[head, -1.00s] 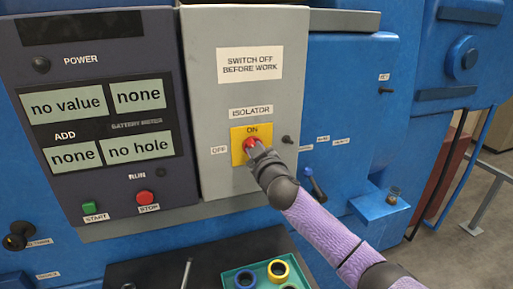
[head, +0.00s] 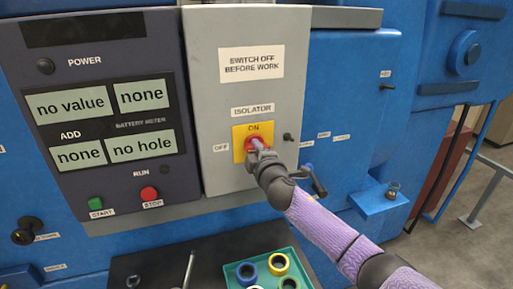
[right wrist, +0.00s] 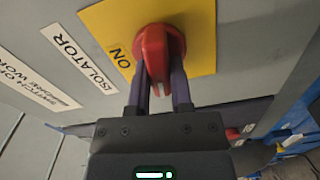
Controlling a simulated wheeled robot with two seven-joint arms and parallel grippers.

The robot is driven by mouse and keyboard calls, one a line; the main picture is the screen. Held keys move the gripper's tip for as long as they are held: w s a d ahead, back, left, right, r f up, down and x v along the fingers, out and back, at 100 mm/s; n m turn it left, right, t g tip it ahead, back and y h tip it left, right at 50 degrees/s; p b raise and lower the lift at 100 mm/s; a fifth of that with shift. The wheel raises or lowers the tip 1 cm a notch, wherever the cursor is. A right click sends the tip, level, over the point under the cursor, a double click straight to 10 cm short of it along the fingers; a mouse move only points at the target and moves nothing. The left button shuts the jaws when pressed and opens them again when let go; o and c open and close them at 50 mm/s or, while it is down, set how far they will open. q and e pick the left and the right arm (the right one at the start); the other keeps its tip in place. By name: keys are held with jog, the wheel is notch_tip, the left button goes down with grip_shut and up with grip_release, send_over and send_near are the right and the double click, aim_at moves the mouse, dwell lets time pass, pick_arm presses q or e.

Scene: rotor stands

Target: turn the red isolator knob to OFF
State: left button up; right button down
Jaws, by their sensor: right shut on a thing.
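The red isolator knob (right wrist: 156,52) sits on a yellow plate (right wrist: 200,20) marked ON. In the head view the knob (head: 252,145) is on the grey isolator box (head: 215,90), partly hidden by my right gripper (head: 259,150). ON is above the knob and the OFF label (head: 221,148) is to its left. In the right wrist view my right gripper (right wrist: 161,90) has a dark finger on each side of the knob's grip bar and is shut on it. My left gripper is out of view.
A dark panel with displays (head: 105,125), a green START button (head: 96,203) and a red STOP button (head: 149,194) is left of the box. A green tray (head: 229,273) with coloured rings is below.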

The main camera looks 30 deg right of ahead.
jog(key=shift+n, duration=1)
jog(key=shift+f, duration=0.1)
jog(key=c, duration=0.5)
grip_release()
jog(key=v, duration=1)
jog(key=shift+w+a+b, duration=0.1)
jog(key=shift+b, duration=0.2)
